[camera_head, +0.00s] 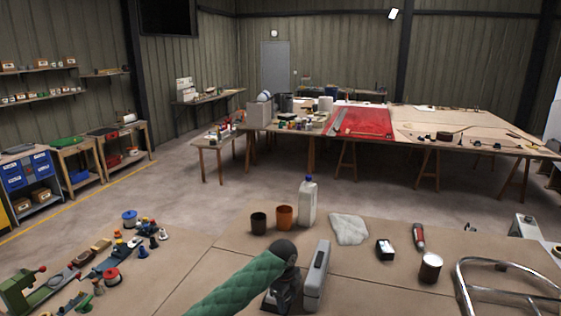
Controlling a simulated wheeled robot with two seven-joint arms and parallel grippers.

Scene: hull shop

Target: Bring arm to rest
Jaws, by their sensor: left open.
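My left arm comes in from the bottom of the view in a green quilted sleeve (236,288). Its dark wrist bends down to my left gripper (281,303), which is low over the near bench (215,262). The gripper is open, and I see nothing held in it. A pale grey oblong case (318,270) stands just right of the gripper; I cannot tell whether they touch. The fingertips are partly hidden at the lower edge. My right gripper is not in view.
Behind the gripper stand a dark cup (258,224), an orange cup (285,218) and a white bottle (308,203). Several small tools and spools crowd the left.

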